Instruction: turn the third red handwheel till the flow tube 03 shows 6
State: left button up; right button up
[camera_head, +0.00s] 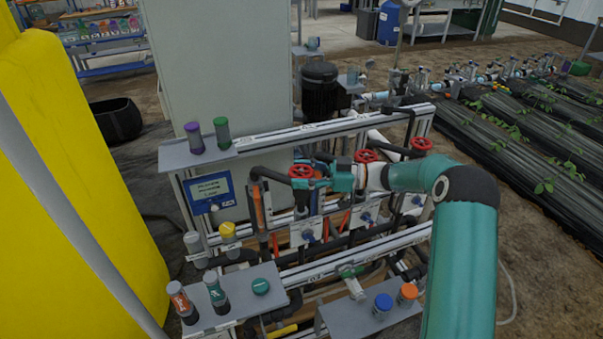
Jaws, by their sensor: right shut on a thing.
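Three red handwheels stand in a row on the skid: a left one (301,171), a middle one (366,156) and a right one (421,143). My right arm comes in from the right, passing in front of the row. My right gripper (314,177) is shut on the left handwheel, at its right side. The jaws are small and partly hidden against the wheel. I cannot make out a numbered flow tube or read any flow value. My left gripper is not in view.
White-framed rails and black pipes surround the handwheels. A front shelf (243,298) holds bottles; another shelf (345,318) holds blue and orange-capped jars. A yellow tank (75,190) fills the left side. A pale cabinet (220,70) stands behind.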

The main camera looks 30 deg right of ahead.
jog(key=shift+w+r, duration=0.1)
jog(key=shift+r, duration=0.1)
jog(key=o, duration=1.2)
jog(key=shift+c, duration=0.2)
jog(key=shift+f, duration=0.1)
jog(key=v, duration=0.7)
jog(key=shift+s+d, duration=0.2)
jog(key=shift+d, duration=0.05)
